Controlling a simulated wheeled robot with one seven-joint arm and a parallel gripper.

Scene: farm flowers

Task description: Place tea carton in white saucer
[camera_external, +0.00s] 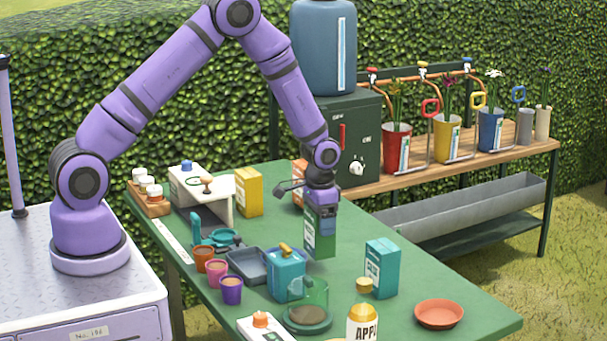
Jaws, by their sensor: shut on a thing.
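My gripper (321,205) points down over the green table and is shut on a dark green carton (320,238) with a white label. This looks like the tea carton, though its lettering is too small to read. The carton hangs upright; I cannot tell exactly how far its bottom is above the table. I cannot make out a white saucer in this view. The only saucer I see clearly is a terracotta-orange one (439,314), empty, at the table's front right.
A teal carton (382,268) stands right of the held carton. A blue watering can (286,275), a clear glass container (307,307) and an APPLE bottle (362,324) stand in front. A yellow carton (249,191) is behind left. The green table (440,275) is bare at right.

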